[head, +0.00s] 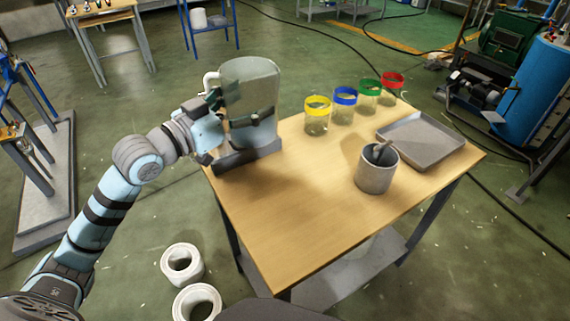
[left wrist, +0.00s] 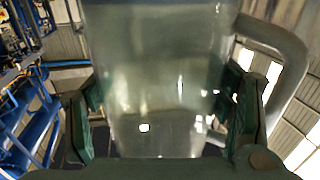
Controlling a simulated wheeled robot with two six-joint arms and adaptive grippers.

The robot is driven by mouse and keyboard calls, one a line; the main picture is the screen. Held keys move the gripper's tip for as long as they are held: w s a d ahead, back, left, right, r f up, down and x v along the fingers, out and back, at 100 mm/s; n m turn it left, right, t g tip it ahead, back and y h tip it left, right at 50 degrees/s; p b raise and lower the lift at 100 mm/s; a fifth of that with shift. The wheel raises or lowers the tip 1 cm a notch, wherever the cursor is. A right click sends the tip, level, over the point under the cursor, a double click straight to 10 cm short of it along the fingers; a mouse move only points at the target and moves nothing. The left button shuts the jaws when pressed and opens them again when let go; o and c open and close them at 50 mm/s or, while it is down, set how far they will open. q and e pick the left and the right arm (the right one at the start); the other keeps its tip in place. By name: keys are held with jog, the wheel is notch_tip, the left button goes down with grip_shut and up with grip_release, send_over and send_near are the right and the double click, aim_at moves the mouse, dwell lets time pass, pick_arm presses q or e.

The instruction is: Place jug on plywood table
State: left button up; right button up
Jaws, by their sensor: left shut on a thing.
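The jug (head: 250,84) is a large, cloudy, see-through vessel with a pale handle at its left side. It looks upright at the far left corner of the plywood table (head: 290,210). My left gripper (head: 246,122) is shut around the jug's lower body. In the left wrist view the jug (left wrist: 158,75) fills the middle, with a green-padded finger on each side (left wrist: 165,112) and the handle at right. A dark grey block or tray edge shows under the jug at the table's edge. I cannot tell whether the jug's base touches it. My right gripper is not in view.
Several jars with coloured rims, such as a yellow one (head: 317,115), stand along the table's back edge. A grey cup (head: 376,170) and a shallow metal tray (head: 421,141) stand at right. The table's front half is clear. White rolls (head: 182,263) lie on the floor.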

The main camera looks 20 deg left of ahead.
pick_arm(q)
notch_tip(320, 180, down, 19)
jog(key=b, duration=0.8)
jog(key=shift+r, duration=0.1)
jog(key=shift+f+b, duration=0.3)
jog(key=shift+f, duration=0.1)
jog(key=shift+r, duration=0.1)
jog(key=o, duration=1.5)
